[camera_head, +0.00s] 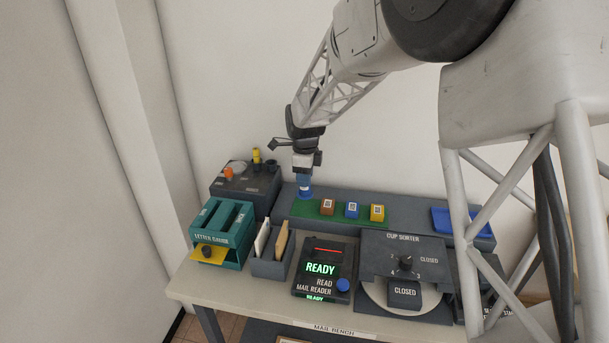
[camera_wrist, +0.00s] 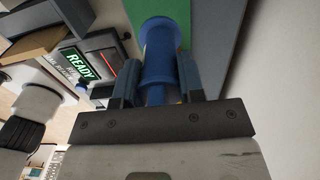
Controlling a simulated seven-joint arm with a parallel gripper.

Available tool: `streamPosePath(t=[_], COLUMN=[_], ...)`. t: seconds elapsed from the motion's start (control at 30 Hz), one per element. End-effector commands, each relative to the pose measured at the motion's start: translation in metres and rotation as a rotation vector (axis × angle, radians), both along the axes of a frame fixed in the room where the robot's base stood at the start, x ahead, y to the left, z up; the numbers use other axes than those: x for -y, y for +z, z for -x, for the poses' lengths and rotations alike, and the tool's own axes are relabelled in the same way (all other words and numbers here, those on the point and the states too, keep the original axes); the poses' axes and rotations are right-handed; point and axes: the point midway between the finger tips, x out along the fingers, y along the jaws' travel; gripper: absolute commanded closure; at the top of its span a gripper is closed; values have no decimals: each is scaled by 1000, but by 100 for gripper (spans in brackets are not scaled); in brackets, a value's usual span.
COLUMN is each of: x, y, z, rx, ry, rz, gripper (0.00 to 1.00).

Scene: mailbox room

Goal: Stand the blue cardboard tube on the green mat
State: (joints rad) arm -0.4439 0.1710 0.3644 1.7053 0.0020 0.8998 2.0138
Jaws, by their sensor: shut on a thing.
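The blue cardboard tube (camera_head: 305,188) is upright below my gripper (camera_head: 304,173), over the left end of the green mat (camera_head: 300,209). In the wrist view the tube (camera_wrist: 159,60) sits between the two fingers of my gripper (camera_wrist: 159,78), which are shut on its sides. Its wider flanged end points away from the gripper, and part of the green mat (camera_wrist: 183,9) shows beyond it. I cannot tell whether the tube's lower end touches the mat.
A brown block (camera_head: 327,207), a blue block (camera_head: 351,210) and a yellow block (camera_head: 377,213) stand along the mat, right of the tube. A dark box with knobs (camera_head: 240,186) is at left. The mail reader (camera_head: 322,268) and cup sorter (camera_head: 404,262) are in front. A blue tray (camera_head: 455,222) is at right.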

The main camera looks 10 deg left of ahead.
Motion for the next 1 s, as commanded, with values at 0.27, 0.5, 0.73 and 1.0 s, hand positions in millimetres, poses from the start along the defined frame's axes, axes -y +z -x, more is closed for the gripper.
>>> streamPosePath(t=[0.27, 0.5, 0.73, 1.0], x=[0, 0, 0, 0], y=[-17, -31, -37, -38], z=[0, 0, 0, 0], rx=[-1, -1, 0, 0], ry=[0, 0, 0, 0], rz=[1, 1, 0, 0], gripper=[87, 87, 87, 87])
